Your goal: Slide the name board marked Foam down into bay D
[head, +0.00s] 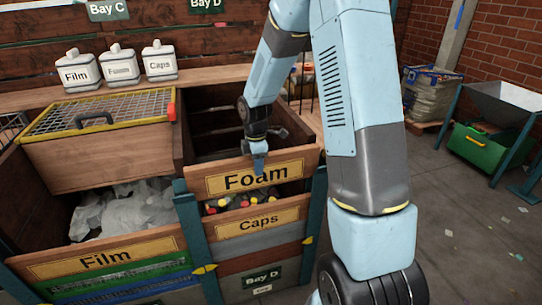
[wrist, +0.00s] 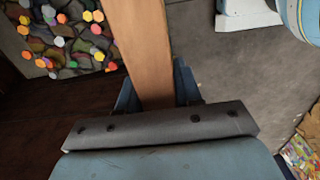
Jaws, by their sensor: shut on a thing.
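The Foam name board (head: 231,181) is a wooden board with a yellow label. In the head view it stands at the front of bay D, above the Caps board (head: 258,222). My gripper (head: 259,167) is shut on its top edge from above. In the wrist view my gripper (wrist: 158,88) has a blue finger on each side of the wooden board (wrist: 143,50). Bay D (head: 225,127) is the right bay, with a Bay D sign (head: 262,281) low on its front. I cannot tell how deep the Foam board's ends sit in the posts.
Left of bay D, bay C holds whitish film behind a Film board (head: 103,256), under a mesh-topped lid (head: 98,115). Colourful caps (wrist: 62,35) lie inside bay D. Jars marked Film (head: 77,72), Foam and Caps (head: 159,62) stand on the shelf behind. A green bin (head: 486,147) stands right.

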